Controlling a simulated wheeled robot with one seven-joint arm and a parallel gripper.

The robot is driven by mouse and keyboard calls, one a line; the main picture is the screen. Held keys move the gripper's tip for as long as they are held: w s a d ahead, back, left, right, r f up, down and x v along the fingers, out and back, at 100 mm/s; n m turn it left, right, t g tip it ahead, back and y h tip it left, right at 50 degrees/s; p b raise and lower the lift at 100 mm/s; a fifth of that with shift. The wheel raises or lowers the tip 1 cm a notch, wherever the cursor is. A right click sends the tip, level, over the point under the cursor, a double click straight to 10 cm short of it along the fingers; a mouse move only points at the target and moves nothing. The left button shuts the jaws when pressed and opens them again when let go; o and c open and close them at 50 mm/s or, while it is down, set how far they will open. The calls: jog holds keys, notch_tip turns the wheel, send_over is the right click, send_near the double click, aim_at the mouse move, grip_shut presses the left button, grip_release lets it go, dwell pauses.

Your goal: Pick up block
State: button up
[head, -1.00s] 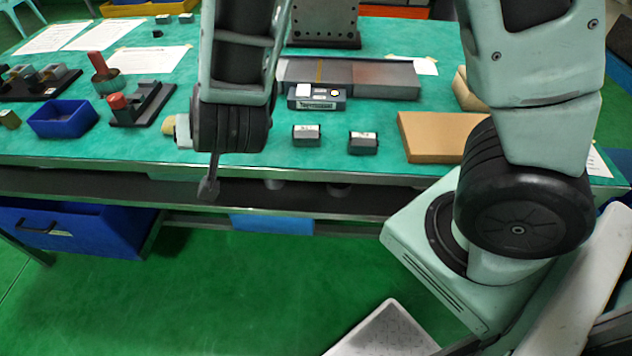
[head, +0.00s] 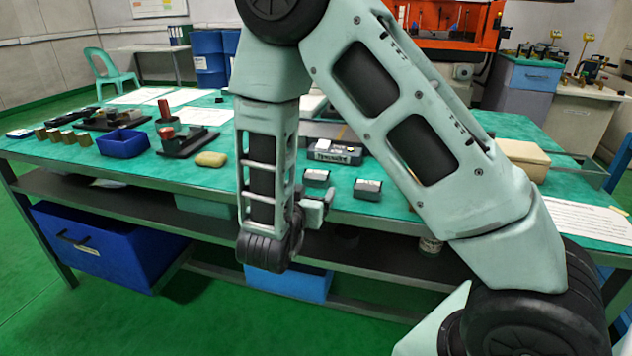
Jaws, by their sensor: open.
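Two small dark blocks with pale tops lie near the front edge of the green-topped table: a left block (head: 316,179) and a right block (head: 367,190). They are apart from each other. My gripper (head: 318,207) shows partly, beside my wrist at the table's front edge, just below the left block in the picture. It is open, and no block shows in it. My wrist hides part of its hand. Which block the task means cannot be told.
A dark boxed device (head: 336,151) lies behind the blocks. A yellow sponge-like piece (head: 211,159), a blue bin (head: 123,144) and several brass blocks (head: 68,137) are at left. A tan box (head: 525,158) is at right. A blue drawer (head: 105,245) hangs below the table.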

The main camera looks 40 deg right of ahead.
aim_at(314, 179)
jog(key=x, duration=0.9)
jog(key=shift+w+r, duration=0.1)
jog(key=shift+w, duration=0.05)
jog(key=c, duration=1.5)
